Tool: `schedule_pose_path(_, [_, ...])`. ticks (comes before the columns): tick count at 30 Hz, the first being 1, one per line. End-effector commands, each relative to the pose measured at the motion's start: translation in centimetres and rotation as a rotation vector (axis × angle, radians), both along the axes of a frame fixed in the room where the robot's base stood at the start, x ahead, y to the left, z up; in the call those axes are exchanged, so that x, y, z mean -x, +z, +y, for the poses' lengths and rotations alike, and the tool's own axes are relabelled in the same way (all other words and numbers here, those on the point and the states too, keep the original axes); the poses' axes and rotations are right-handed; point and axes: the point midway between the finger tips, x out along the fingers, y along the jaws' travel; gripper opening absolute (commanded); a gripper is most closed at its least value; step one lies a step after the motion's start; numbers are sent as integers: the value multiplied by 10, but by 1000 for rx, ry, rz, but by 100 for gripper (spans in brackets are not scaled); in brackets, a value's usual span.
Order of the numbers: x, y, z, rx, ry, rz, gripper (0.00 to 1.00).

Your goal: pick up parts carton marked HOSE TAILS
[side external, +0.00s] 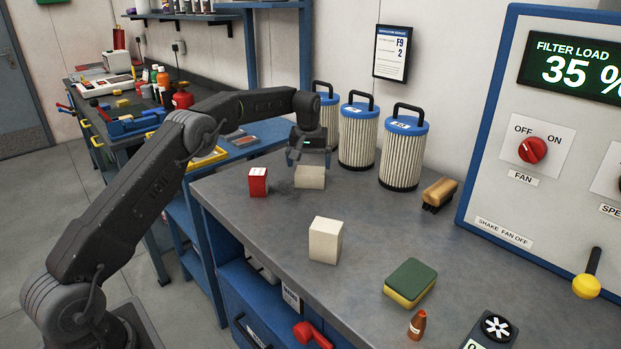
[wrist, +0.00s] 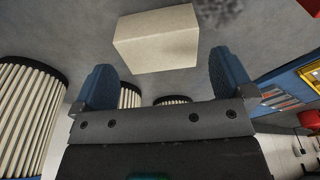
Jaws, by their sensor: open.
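My gripper (side external: 310,161) is open and points down over the back of the bench, just above a plain beige carton (side external: 310,178). In the wrist view the same carton (wrist: 157,40) shows ahead of and between the two blue fingertips (wrist: 164,72); I cannot tell whether they touch it. A second, taller beige carton (side external: 325,241) stands nearer the front. A small red carton with a white top (side external: 258,182) stands left of the gripper. No HOSE TAILS marking is readable on any of them.
Several pleated filter cartridges (side external: 402,150) stand behind and right of the gripper. A brush (side external: 439,194), a sponge (side external: 411,282) and a small orange-brown bottle (side external: 416,325) lie or stand to the right. The bench (side external: 270,225) is clear between the two beige cartons.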

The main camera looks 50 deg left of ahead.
Motion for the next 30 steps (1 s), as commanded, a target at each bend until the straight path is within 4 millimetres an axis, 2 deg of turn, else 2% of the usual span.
schedule_pose_path(5, [-3,-14,2,0,0,1,100])
schedule_pose_path(12, [-9,-47,5,0,0,1,100])
schedule_pose_path(20, [-10,-51,6,-1,0,-1,100])
schedule_pose_path(30, [-10,-51,6,-1,0,-1,67])
